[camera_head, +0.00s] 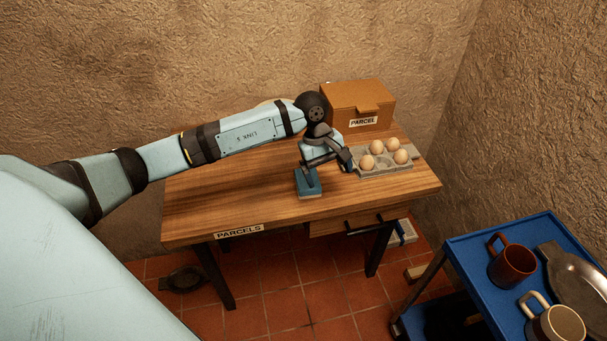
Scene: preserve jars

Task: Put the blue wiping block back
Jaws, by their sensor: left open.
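The blue wiping block (308,184) stands on the wooden table near its front edge, right of the middle. My left gripper (312,168) is open, just over the block. Its fingers overlap the block's upper part in this view, and I cannot tell whether they touch it. My left arm reaches in from the left across the table. My right gripper is not in view.
A grey egg tray (384,172) with several eggs is close to the right of my left gripper. A cardboard parcel box (357,103) stands behind. The table's left part is clear. A blue cart (483,254) with mugs and a metal dish stands at lower right.

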